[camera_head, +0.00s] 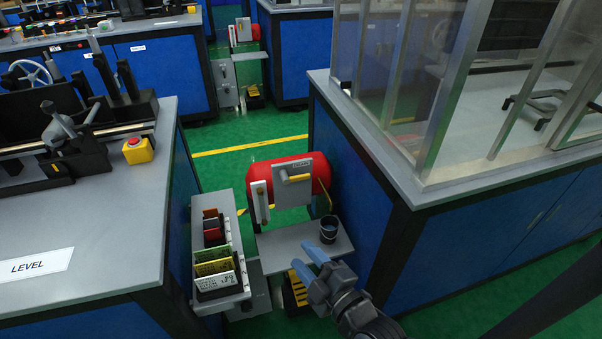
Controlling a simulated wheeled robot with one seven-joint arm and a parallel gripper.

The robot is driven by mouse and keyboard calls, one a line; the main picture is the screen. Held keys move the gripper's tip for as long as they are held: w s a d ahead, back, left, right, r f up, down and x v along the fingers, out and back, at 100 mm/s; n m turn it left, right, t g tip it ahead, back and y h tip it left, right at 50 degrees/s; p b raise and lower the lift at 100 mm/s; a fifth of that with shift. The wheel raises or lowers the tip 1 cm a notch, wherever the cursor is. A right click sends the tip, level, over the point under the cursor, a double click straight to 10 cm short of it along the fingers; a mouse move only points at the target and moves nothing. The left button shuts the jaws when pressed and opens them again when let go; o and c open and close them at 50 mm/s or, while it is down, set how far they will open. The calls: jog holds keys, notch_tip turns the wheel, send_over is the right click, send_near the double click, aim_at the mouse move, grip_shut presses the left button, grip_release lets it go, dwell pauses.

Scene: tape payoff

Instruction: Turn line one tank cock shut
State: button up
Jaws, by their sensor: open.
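A red tank (318,170) lies on its side between the two blue benches. On its front is a grey plate (297,165) with a small label that I cannot read. A pale yellow cock lever (297,178) sits on this plate and points roughly sideways to the right. A brass-coloured pipe (327,196) bends down at the tank's right end. My gripper (307,260) has blue fingers, which are apart and empty. In the picture it is below the tank and clear of the lever.
A dark cup (328,229) stands on a grey shelf (283,243) under the tank. A rack (238,232) of cards is left of it. A glazed enclosure (455,100) tops the right bench. A similar red tank (256,32) stands farther back. Green floor shows between the benches.

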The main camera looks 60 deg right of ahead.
aim_at(302, 179)
jog(key=w+d+n+g+h, duration=0.1)
jog(key=w+d, duration=0.3)
jog(key=d, duration=0.3)
jog(key=w+d+n+g+h, duration=0.1)
jog(key=w+d, duration=0.3)
jog(key=d, duration=0.4)
jog(key=w+d+n+h, duration=0.1)
jog(key=w+d+h, duration=0.2)
jog(key=d, duration=0.5)
jog(key=shift+w+f+g+p, duration=0.3)
jog(key=shift+w+g, duration=0.1)
jog(key=shift+w, duration=0.2)
grip_shut()
